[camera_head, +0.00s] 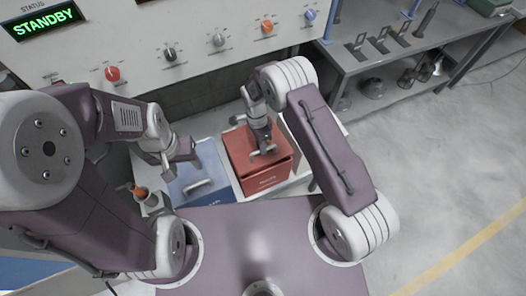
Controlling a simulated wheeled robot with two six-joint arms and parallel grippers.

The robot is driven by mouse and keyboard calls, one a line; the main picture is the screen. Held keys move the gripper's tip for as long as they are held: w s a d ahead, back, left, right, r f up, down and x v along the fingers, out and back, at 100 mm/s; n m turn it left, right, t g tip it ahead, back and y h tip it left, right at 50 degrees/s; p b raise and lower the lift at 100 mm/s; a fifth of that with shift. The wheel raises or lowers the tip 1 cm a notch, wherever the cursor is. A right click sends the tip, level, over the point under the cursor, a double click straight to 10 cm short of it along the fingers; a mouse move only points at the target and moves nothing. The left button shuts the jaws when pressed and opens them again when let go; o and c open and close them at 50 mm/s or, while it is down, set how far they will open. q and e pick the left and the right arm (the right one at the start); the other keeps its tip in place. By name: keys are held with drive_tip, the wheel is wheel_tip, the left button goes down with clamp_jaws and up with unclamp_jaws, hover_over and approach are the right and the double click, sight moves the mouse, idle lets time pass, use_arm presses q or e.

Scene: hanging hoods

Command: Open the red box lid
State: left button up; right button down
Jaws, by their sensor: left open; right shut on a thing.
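The red box (262,181) stands on a light bench, to the right of a blue box. Its lid (243,147) is on top, and it appears closed. My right gripper (263,149) is over the lid and is shut on the lid's light grey handle. The gripper and wrist partly hide the lid. My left gripper (186,163) is open and empty, above the blue box and left of the red box.
The blue box (203,190) has a grey handle on its lid. A small container (149,200) with an orange-tipped item stands left of it. A control panel (195,45) with knobs rises behind. A metal table (385,60) with tools stands at the back right.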

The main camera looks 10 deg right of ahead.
use_arm(q)
drive_tip(key=shift+s+f+b, duration=0.3)
drive_tip(key=shift+s+b, duration=0.1)
drive_tip(key=shift+b, duration=0.05)
use_arm(e)
drive_tip(key=w+a+r, duration=0.2)
drive_tip(key=w+r, duration=0.3)
drive_tip(key=r, duration=0.1)
drive_tip(key=shift+w+r, duration=0.2)
drive_tip(key=shift+r, duration=0.15)
drive_tip(key=c, duration=1.7)
unclamp_jaws()
drive_tip(key=o, duration=0.3)
drive_tip(key=shift+w+a+f, duration=0.1)
drive_tip(key=shift+w, duration=0.05)
use_arm(q)
drive_tip(key=shift+w+a+f+b, duration=0.1)
drive_tip(key=shift+w+f+b, duration=0.2)
drive_tip(key=shift+f+b, duration=0.2)
drive_tip(key=shift+w+f+b, duration=0.25)
drive_tip(key=shift+f+b, duration=0.1)
drive_tip(key=shift+f, duration=0.2)
use_arm(e)
drive_tip(key=shift+o, duration=0.2)
drive_tip(key=v, duration=0.9)
